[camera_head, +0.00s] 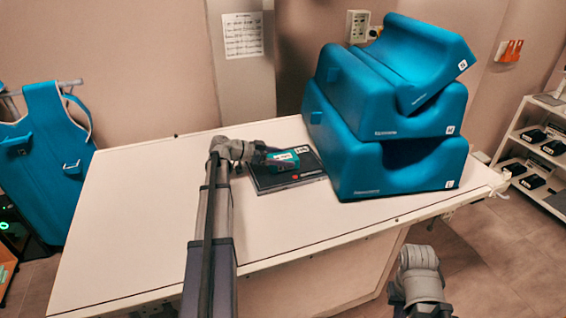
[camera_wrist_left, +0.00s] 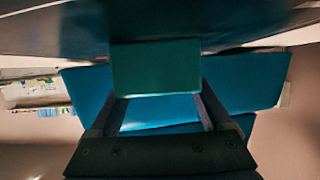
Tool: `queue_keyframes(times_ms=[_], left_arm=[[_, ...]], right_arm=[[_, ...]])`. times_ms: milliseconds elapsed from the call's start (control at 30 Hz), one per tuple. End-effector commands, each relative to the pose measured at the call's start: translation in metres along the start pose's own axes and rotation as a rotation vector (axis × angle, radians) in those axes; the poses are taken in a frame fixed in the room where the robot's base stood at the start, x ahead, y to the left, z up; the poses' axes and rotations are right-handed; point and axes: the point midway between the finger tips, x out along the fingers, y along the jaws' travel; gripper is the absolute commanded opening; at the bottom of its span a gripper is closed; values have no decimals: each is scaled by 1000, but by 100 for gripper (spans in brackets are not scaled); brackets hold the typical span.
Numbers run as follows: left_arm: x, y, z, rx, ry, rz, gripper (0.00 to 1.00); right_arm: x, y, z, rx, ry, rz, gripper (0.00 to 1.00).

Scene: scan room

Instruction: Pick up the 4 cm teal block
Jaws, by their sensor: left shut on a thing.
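The teal block (camera_head: 283,161) is over the dark flat pad on the table in the head view. It has a white mark near its top. In the left wrist view the teal block (camera_wrist_left: 155,68) fills the space between the fingertips, with its near face plain green-teal. My left gripper (camera_head: 268,155) reaches in from the left and is shut on the block. Its two dark fingers also show in the left wrist view (camera_wrist_left: 160,95). Whether the block touches the pad or is slightly raised I cannot tell. My right arm shows at the lower right, but its jaws do not.
The dark pad (camera_head: 262,181) lies on the white table (camera_head: 130,215). Large blue foam supports (camera_head: 395,165) are stacked close to the right of the block. The table's left half is clear. A blue apron (camera_head: 45,150) hangs at left; a shelf (camera_head: 540,150) stands at far right.

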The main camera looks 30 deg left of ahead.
Motion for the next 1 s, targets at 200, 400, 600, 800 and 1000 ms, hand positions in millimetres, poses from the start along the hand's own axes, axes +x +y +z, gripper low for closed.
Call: queue_keyframes(times_ms=[200, 400, 600, 800, 1000], left_arm=[[0, 0, 0, 0, 1, 0, 9], [-3, 0, -6, 0, 1, 0, 9], [-10, 0, -25, 0, 1, 0, 9], [-22, 0, -53, 0, 1, 0, 9], [-34, 0, -81, 0, 1, 0, 9]], right_arm=[[0, 0, 0, 0, 0, 0, 0], [-7, 1, 0, 0, 0, 0, 0], [-27, 2, 2, 0, 0, 0, 0], [-57, 5, 3, 1, 0, 0, 0], [-87, 8, 5, 1, 0, 0, 0]])
